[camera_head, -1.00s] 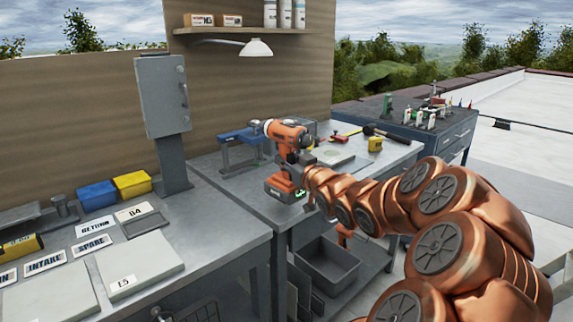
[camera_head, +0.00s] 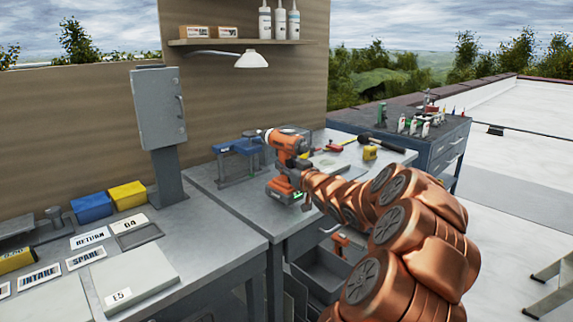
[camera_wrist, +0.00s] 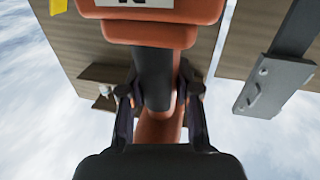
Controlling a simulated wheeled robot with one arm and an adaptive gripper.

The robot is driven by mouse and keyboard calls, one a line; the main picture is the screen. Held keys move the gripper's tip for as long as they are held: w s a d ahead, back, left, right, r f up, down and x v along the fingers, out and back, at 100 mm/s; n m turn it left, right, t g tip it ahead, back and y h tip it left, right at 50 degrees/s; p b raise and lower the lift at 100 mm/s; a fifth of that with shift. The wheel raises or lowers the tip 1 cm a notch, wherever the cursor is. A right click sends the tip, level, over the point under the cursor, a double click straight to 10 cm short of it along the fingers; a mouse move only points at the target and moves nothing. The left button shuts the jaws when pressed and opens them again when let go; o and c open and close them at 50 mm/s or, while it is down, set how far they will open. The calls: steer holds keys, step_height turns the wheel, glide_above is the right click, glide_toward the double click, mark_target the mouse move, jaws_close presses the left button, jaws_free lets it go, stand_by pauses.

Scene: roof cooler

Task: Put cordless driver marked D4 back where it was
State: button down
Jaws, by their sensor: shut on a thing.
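The orange and black cordless driver (camera_head: 286,150) is held up over the bench in the head view, its battery base at the bottom. My gripper (camera_head: 303,178) is shut around its handle. In the wrist view, the fingers of my gripper (camera_wrist: 159,92) stand on both sides of the dark and orange handle (camera_wrist: 155,75). The battery base fills the top there, with a label cut off by the frame edge, so its marking is unreadable. A card (camera_head: 130,223) ending in 4, its letter unclear, lies beside a shallow grey tray (camera_head: 139,236) on the left bench.
Blue (camera_head: 93,207) and yellow (camera_head: 128,195) bins stand at the left bench's back, near a grey cabinet on a post (camera_head: 160,115). A yellow tape measure (camera_head: 370,153) lies right. The left bench's front holds pale plates (camera_head: 130,273).

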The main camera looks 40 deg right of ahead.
steer(key=shift+f, duration=1.1)
steer(key=shift+f, duration=0.15)
steer(key=c, duration=0.8)
jaws_free()
steer(key=shift+v, duration=6.05)
